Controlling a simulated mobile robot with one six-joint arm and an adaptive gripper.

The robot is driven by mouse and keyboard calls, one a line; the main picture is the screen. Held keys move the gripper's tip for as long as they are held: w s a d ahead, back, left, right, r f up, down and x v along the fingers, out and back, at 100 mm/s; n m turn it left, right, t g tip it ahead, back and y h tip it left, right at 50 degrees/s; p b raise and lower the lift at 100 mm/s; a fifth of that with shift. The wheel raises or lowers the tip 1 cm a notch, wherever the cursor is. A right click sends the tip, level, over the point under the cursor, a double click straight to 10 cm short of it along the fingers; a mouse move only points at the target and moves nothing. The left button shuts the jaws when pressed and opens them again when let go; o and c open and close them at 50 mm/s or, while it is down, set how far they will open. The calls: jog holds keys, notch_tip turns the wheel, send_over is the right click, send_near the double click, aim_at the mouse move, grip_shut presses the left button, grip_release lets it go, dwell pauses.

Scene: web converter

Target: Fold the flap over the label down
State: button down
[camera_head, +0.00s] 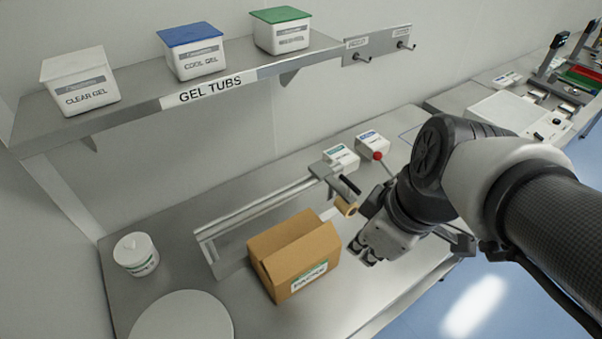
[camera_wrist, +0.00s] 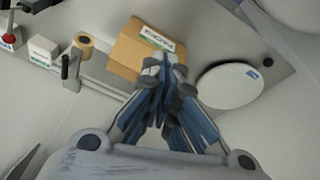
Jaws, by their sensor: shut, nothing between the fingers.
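A brown cardboard box (camera_head: 268,251) sits on the steel table in the head view, its white and green label (camera_head: 308,277) on the side facing me. Its upper panels look angled, but I cannot tell clearly which flaps stand up. In the wrist view the box (camera_wrist: 124,52) lies beyond the fingers, with the label (camera_wrist: 157,38) in sight. My gripper (camera_head: 366,256) is shut and empty, to the right of the box in the head view. In the wrist view my gripper's fingertips (camera_wrist: 163,62) overlap the box's near edge; contact cannot be told.
A metal rail fixture (camera_head: 262,205) with a tape roll (camera_head: 345,206) stands behind the box. A round white plate (camera_head: 183,320) and a white tub (camera_head: 135,254) are to its left. Two small cartons stand at the back. A shelf (camera_head: 130,105) with tubs hangs above.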

jog(key=w+a+f+n+g+y+p, duration=0.25)
jog(key=w+a+n, duration=0.25)
jog(key=w+n, duration=0.5)
jog(key=n+b, duration=0.1)
jog(key=n, duration=0.3)
send_near(294, 245)
jog(key=s+f, duration=0.2)
jog(key=f, duration=0.1)
jog(key=shift+s+a, duration=0.25)
jog(key=shift+a, duration=0.1)
jog(key=shift+w+a+f, duration=0.35)
jog(key=shift+w+f, duration=0.15)
jog(key=shift+f, duration=0.2)
jog(key=shift+w+a+f, duration=0.35)
jog(key=shift+w+f, duration=0.2)
jog(key=shift+f, duration=0.15)
jog(key=shift+w, duration=0.1)
jog(key=shift+w+a+f+p, duration=0.1)
jog(key=shift+w+a+p, duration=0.05)
jog(key=shift+p, duration=0.25)
jog(key=shift+g+h, duration=0.25)
jog(key=shift+g, duration=0.1)
